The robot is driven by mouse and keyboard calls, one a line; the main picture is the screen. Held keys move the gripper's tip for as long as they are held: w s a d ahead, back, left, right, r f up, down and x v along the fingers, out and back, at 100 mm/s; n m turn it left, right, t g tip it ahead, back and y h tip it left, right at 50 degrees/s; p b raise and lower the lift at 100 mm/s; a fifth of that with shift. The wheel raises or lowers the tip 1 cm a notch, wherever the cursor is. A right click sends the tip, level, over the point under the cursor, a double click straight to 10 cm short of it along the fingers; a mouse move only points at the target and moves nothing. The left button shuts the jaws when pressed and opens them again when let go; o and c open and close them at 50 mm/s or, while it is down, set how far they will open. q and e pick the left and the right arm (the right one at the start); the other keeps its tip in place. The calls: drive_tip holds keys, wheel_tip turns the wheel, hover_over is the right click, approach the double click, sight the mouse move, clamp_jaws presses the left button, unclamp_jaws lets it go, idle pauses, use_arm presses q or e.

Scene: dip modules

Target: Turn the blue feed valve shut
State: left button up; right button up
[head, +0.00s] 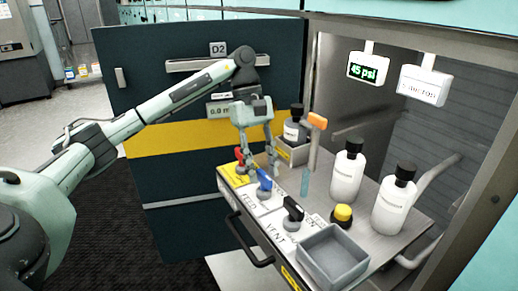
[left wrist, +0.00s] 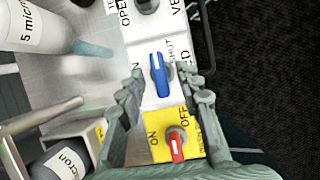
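The blue feed valve (head: 264,183) is a blue handle on a white plate, between the red valve (head: 240,155) and the black vent valve (head: 292,209). In the left wrist view the blue valve (left wrist: 160,75) has a white stripe and stands roughly upright in the picture, with SHUT lettering to its right. My left gripper (head: 259,172) points down over the blue and red valves. In the wrist view the left gripper (left wrist: 170,88) is open and empty, its fingertips apart on either side of the blue handle's near end. Contact cannot be told. My right gripper is not in view.
Two white bottles (head: 347,174) (head: 394,200), a yellow button (head: 342,216) and a grey tray (head: 333,256) stand on the shelf. An orange-topped tool (head: 316,135) and boxed bottle (head: 294,133) are behind. A display (head: 368,68) reads 45 psi.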

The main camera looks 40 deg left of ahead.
use_arm(q)
drive_tip(key=v, duration=1.1)
drive_tip(key=shift+a+r, duration=0.1)
drive_tip(key=shift+a, duration=0.05)
